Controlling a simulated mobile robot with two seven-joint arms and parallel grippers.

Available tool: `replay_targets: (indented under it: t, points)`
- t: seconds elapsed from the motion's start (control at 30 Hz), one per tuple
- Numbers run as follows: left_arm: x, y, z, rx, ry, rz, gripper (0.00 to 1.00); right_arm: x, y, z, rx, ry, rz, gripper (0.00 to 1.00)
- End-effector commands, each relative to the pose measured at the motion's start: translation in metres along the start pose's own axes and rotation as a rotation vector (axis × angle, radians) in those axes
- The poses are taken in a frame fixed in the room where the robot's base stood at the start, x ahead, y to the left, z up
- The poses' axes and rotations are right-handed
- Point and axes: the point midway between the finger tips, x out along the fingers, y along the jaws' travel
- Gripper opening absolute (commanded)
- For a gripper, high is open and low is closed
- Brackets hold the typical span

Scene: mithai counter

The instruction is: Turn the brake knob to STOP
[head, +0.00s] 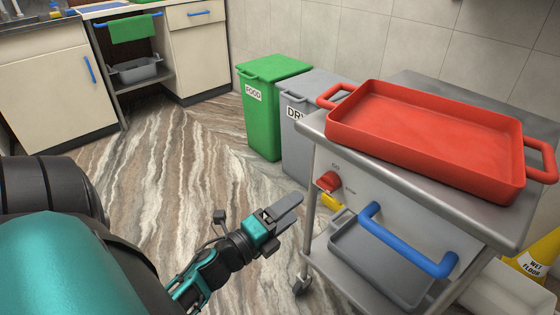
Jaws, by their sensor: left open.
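The brake knob (327,181) is a red knob on the upper left of the steel trolley's (309,128) front panel. Small labels stand above it and to its right, too small to read surely, so I cannot tell its setting. My left gripper (290,208) is open and empty, in front of the trolley's left side. It appears a little left of and below the knob in the picture, apart from it. My right gripper is not in view.
A red tray (420,128) with two handles sits on the trolley top. A blue handle (405,240) sticks out right of the knob. A green bin (262,115) and grey bin (300,145) stand behind. A yellow wet-floor sign (535,262) is at right. The floor at left is clear.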

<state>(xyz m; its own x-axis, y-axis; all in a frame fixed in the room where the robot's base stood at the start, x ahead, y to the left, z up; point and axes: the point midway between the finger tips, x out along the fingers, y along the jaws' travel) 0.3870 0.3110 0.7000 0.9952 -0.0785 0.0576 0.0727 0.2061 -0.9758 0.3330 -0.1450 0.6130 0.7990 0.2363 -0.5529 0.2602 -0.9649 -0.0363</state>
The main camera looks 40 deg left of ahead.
Motion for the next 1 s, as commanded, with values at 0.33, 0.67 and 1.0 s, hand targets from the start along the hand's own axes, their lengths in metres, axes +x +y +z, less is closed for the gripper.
replay_targets:
  t: [0.33,0.67,1.0]
  points:
    - [-0.025,0.000,0.000,0.000,0.001,-0.001,0.75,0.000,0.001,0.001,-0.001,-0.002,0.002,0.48]
    - [-0.024,0.000,0.000,0.000,0.001,-0.001,0.75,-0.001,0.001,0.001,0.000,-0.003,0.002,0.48]
    - [-0.017,-0.001,-0.008,-0.200,-0.040,0.023,0.75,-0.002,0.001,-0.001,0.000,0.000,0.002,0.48]
